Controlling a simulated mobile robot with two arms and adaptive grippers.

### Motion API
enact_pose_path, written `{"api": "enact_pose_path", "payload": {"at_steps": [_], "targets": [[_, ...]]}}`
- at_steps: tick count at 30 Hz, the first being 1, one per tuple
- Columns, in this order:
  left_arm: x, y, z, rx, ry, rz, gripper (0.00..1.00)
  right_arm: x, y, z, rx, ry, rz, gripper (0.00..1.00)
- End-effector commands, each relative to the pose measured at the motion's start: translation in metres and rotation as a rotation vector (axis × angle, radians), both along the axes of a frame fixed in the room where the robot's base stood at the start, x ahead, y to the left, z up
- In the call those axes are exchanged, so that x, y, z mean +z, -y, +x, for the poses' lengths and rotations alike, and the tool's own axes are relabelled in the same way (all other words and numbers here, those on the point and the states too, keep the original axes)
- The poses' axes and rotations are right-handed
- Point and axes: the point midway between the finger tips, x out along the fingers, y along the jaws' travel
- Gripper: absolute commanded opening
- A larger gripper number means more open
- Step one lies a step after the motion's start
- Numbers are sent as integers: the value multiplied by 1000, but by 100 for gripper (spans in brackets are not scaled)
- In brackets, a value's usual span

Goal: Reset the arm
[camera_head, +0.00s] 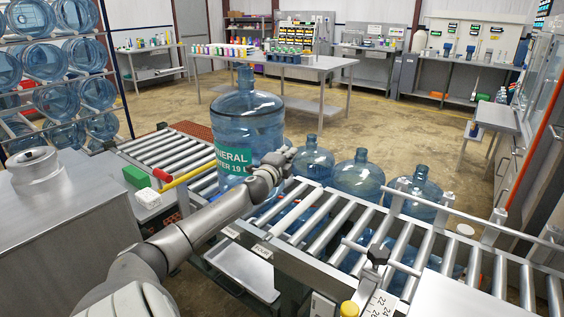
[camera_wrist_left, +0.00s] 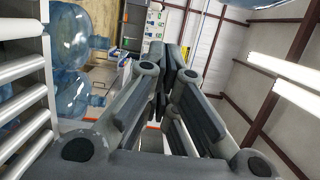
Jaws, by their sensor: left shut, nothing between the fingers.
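My left arm (camera_head: 190,240) reaches from the lower left over the roller conveyor. My left gripper (camera_head: 284,158) is at its end, at the right side of a large blue water jug (camera_head: 250,112) with a green label. The jug stands upright; I cannot tell whether the gripper touches it. In the left wrist view the fingers (camera_wrist_left: 167,62) of my left gripper are together with nothing between them. My right gripper is in neither view.
The roller conveyor (camera_head: 310,207) runs across the front, with metal guide rails at right. Several blue jugs (camera_head: 358,178) stand behind it. A red-and-yellow handle (camera_head: 187,178), green block (camera_head: 137,177) and white block (camera_head: 147,198) are at left. A jug rack (camera_head: 55,75) stands far left.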

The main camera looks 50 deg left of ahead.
Motion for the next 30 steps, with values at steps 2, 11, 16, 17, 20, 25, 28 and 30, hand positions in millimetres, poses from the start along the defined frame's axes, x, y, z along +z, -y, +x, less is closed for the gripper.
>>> {"api": "enact_pose_path", "payload": {"at_steps": [2,11,16,17,20,25,28,30], "targets": [[-3,4,-9,-1,-3,-1,0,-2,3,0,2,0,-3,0],[-2,17,-32,0,-3,-1,0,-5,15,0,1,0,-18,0],[-1,20,-39,0,-2,-1,0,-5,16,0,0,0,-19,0],[-1,21,-39,0,-2,-1,0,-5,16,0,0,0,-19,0],[0,21,-40,1,0,-1,0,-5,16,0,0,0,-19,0],[-1,21,-40,1,-1,-3,0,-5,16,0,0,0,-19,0],[-12,27,-42,5,-8,-27,0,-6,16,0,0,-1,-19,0],[-31,39,-46,12,-23,-71,0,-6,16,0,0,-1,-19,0]]}}
